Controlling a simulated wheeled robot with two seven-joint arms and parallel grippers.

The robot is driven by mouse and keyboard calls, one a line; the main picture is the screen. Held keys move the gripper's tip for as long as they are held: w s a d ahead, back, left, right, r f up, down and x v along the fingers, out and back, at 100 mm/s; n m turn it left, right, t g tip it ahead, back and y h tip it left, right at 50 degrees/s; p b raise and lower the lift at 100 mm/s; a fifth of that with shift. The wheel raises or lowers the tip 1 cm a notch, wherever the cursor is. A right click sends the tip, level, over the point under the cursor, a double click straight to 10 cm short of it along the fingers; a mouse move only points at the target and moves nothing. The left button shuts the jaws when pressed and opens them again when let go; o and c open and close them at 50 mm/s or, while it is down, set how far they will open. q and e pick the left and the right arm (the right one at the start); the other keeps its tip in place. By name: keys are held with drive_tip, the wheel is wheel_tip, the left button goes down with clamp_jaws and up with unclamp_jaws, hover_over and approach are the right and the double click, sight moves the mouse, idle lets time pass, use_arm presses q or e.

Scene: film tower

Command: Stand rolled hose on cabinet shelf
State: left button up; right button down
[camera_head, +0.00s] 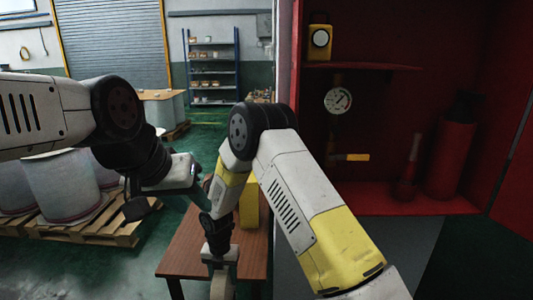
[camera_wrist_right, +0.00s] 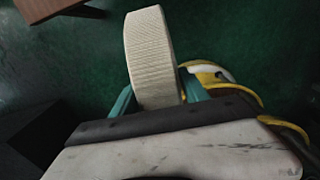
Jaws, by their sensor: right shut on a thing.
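The rolled hose is a pale, ribbed flat coil. In the right wrist view the hose (camera_wrist_right: 153,55) stands on edge between the teal fingers of my right gripper (camera_wrist_right: 155,98), which is shut on it. In the head view the hose (camera_head: 221,286) shows only in part at the bottom edge, below my right gripper (camera_head: 219,266), in front of the brown table. The open red cabinet (camera_head: 378,120) is at the right, with a red shelf (camera_head: 375,66) in its upper part. My left gripper (camera_head: 190,192) hangs at centre left, apart from the hose; its finger opening is unclear.
A yellow lantern-like device (camera_head: 320,43) stands on the shelf's left end; the shelf's right part looks bare. Below are a gauge (camera_head: 338,98), a yellow-handled valve (camera_head: 352,157) and a red extinguisher (camera_head: 451,155). A brown table (camera_head: 190,250) bears a yellow object (camera_head: 250,205).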

drive_tip(key=shift+w+d+r+m, duration=0.15)
drive_tip(key=shift+w+d+m, duration=0.15)
drive_tip(key=shift+w, duration=0.1)
drive_tip(key=shift+w+d+r+m, duration=0.2)
drive_tip(key=shift+d+r+m, duration=0.2)
drive_tip(key=shift+d+m, duration=0.15)
drive_tip(key=d+r+m, duration=0.4)
drive_tip(key=d+m, duration=0.5)
drive_tip(key=m, duration=0.2)
drive_tip(key=d+r+m, duration=0.4)
drive_tip(key=d+m, duration=0.5)
drive_tip(key=m, duration=0.2)
drive_tip(key=d+r+m, duration=0.5)
drive_tip(key=d+m, duration=0.5)
drive_tip(key=m, duration=0.1)
drive_tip(key=shift+w, duration=0.3)
drive_tip(key=shift+a, duration=0.1)
